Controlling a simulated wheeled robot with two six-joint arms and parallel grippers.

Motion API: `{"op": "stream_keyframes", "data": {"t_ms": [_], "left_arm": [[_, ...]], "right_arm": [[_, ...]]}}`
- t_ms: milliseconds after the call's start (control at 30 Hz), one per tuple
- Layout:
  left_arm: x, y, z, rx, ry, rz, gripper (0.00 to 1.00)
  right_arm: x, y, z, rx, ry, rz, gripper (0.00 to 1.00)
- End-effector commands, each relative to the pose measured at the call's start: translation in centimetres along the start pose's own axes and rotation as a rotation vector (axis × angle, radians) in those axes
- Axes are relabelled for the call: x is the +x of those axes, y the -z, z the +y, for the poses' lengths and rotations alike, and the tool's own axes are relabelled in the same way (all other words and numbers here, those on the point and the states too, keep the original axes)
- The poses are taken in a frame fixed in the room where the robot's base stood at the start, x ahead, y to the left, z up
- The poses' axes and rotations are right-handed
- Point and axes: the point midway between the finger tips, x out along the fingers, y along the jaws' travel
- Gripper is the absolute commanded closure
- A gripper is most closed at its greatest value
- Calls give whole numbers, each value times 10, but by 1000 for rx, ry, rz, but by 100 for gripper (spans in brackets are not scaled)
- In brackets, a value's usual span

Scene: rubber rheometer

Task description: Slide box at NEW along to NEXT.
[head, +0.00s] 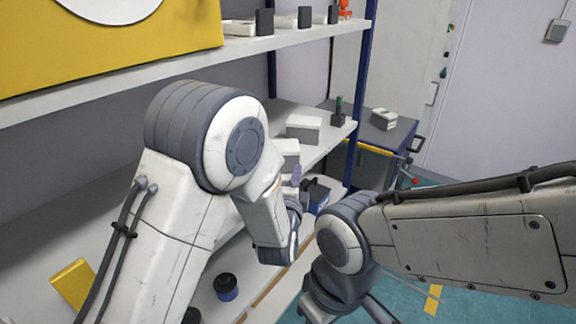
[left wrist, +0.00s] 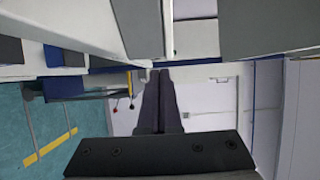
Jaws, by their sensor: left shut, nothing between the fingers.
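Two white boxes are on the middle shelf in the head view. The farther box (head: 304,127) shows clearly; the nearer one (head: 286,150) is partly hidden behind my left arm. I cannot read any NEW or NEXT marking, so I cannot tell which spot each box is on. My left gripper (head: 296,176) is near the shelf, just below the nearer box and mostly hidden by its own wrist. In the left wrist view its fingers (left wrist: 160,75) are together and empty, close to pale surfaces. Contact is unclear. My right gripper (head: 345,305) is cut off at the bottom edge.
The middle shelf (head: 338,131) also holds a dark holder with a green-topped item (head: 338,112). The upper shelf (head: 180,62) carries a yellow panel (head: 110,55). A dark blue bin (head: 317,195) and a dark pot (head: 226,287) sit lower. A blue cart (head: 385,135) stands beyond.

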Motion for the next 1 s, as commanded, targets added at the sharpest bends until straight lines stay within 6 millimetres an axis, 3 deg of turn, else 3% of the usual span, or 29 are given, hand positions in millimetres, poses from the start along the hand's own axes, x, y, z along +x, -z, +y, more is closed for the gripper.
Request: {"op": "stream_keyframes", "data": {"t_ms": [33,233,733,1000], "left_arm": [[10,-2,-1,1,0,-2,100],[28,-23,0,1,-1,-2,100],[34,-29,1,0,0,0,100],[51,-46,1,0,0,-1,100]], "right_arm": [[-4,0,0,0,0,0,100],[-10,0,-1,0,0,-1,100],[-10,0,-1,0,0,-1,100],[0,0,0,0,0,-1,100]]}}
